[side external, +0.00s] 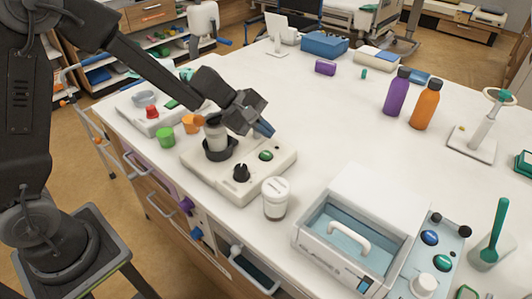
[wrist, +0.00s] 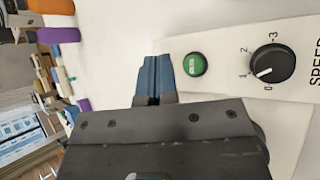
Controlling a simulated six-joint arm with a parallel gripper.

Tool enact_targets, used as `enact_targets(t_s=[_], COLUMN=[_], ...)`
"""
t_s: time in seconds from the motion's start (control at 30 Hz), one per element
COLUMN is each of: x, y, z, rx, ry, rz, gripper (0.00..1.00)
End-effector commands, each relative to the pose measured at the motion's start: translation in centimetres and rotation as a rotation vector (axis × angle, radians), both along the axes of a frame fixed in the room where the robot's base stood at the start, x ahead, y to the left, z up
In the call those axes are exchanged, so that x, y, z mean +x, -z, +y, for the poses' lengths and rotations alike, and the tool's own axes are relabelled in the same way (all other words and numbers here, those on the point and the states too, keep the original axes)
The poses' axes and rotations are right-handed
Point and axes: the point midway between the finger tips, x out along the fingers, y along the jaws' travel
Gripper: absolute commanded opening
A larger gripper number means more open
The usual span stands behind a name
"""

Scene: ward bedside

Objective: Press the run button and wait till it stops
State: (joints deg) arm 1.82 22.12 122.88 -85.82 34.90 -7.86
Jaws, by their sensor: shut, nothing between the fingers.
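A cream machine (side external: 212,177) stands on the table, with a black SPEED knob (side external: 241,173) and a green button (side external: 266,155) on top. In the wrist view the green button (wrist: 194,64) bears small, unreadable lettering. The knob (wrist: 272,66) has a white mark pointing between 0 and 1. A pale lidded jar (side external: 215,133) sits in the machine's black holder. My gripper (side external: 266,129) is shut and empty above the machine's far side. In the wrist view its blue fingertips (wrist: 157,63) are just left of the green button, apart from it.
A white-lidded jar (side external: 275,197) stands close in front of the machine. A lidded water bath (side external: 355,235) is to the right. Another device (side external: 140,112) with a red button, and green and orange cups, are at left. Purple and orange bottles (side external: 426,104) stand farther back. The table's middle is clear.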

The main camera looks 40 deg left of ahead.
Motion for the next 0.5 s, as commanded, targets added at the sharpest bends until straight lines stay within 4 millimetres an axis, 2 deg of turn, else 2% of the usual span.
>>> enact_targets(t_s=[0.2,0.5], x=[-0.1,0.0], y=[2.7,4.0], z=[0.0,0.0], rx=[0.001,0.002], ry=[0.0,-0.001], rz=[0.004,0.001], gripper=[0.0,0.0])
